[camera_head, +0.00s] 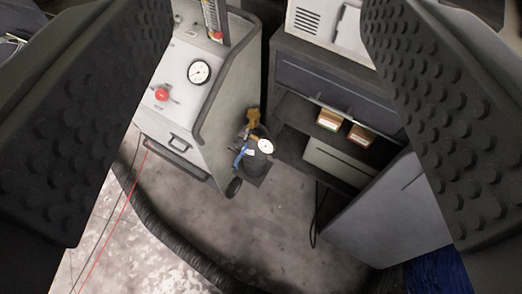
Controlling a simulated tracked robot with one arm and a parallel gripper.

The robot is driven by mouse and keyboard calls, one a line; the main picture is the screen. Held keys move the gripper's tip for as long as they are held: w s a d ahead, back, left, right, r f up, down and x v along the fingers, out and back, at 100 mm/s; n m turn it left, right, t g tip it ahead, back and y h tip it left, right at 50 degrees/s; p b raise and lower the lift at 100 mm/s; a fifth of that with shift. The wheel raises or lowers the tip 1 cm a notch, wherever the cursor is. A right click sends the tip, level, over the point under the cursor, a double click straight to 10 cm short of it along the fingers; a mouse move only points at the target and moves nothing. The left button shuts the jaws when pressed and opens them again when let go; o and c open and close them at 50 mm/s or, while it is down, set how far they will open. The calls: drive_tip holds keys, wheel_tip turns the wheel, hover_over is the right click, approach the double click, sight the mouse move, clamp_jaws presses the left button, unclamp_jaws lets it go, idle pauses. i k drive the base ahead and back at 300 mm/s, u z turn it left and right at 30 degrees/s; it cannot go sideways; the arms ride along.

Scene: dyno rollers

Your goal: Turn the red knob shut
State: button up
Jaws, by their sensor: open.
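A red knob (162,94) sits on the sloping face of a light grey machine (168,128) at the upper left of the view. It is small and some way off, and its turn position cannot be told. A round white gauge (199,72) is above and to the right of it. My gripper (268,110) is open and empty. Its two dark, studded fingers stand large at the left and right edges, with the scene between them. The left finger is beside the knob in the picture, not touching it.
A dark bottle with a brass valve, small gauge and blue handle (257,152) stands beside the machine. A dark cabinet (335,80) with small boxes and an open door (385,215) is at the right. A thick black hose (165,232) crosses the stained floor (250,225).

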sight(161, 95)
drive_tip(key=z, duration=0.1)
drive_tip(key=k, duration=0.5)
drive_tip(key=u, duration=0.45)
drive_tip(key=i, duration=1.6)
drive_tip(key=z, duration=0.1)
